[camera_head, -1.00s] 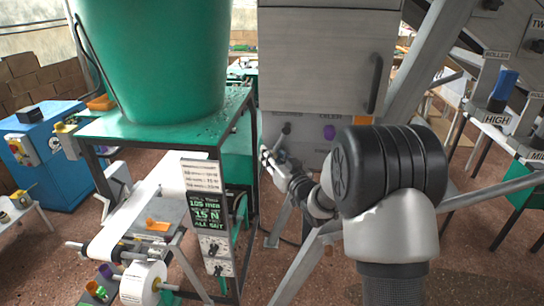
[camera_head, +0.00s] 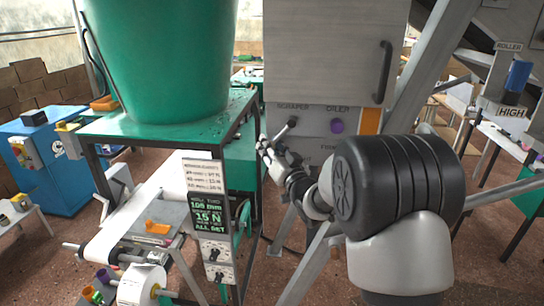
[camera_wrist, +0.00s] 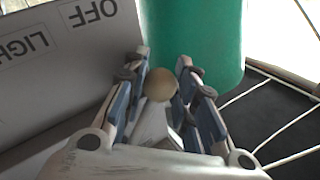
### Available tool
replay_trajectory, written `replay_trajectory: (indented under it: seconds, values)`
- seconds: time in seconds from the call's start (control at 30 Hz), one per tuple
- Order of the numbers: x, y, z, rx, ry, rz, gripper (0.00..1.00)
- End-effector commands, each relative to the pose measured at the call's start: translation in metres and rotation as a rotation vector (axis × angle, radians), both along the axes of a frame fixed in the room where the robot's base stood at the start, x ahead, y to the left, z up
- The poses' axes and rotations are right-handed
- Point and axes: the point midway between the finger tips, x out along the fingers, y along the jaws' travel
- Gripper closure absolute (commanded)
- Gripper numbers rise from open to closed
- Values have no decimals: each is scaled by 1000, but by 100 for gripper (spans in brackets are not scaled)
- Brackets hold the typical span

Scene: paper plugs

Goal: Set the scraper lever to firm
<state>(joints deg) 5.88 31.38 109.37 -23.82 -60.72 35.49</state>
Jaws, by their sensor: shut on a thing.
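The grey panel carries a SCRAPER label (camera_head: 292,106). Below it a short lever (camera_head: 285,129) slants down and left toward my gripper (camera_head: 264,146). In the wrist view a round beige knob (camera_wrist: 159,85) sits between the fingers of my gripper (camera_wrist: 162,72). I take it for the lever's end; the fingers are shut on it. The labels OFF (camera_wrist: 93,12) and LIGHT (camera_wrist: 25,47) show on the panel beside it. Part of a label starting with F shows low on the panel in the head view; my arm hides the rest.
A purple knob (camera_head: 337,126) under OILER is right of the lever. A green drum (camera_head: 160,60) stands on a green-topped frame to the left, close to my gripper. A sign (camera_head: 208,215) hangs on that frame. A slanted metal leg (camera_head: 405,70) rises at right.

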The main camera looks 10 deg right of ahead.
Motion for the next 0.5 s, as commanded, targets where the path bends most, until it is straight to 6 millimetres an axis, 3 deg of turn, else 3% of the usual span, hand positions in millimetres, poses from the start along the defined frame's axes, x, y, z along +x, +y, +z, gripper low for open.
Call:
replay_trajectory:
  seconds: [0.27,0.3,0.5]
  values:
    - [0,0,-1,2,3,-1,100]
    - [0,0,-1,2,3,-1,72]
    - [0,0,-1,1,3,-1,58]
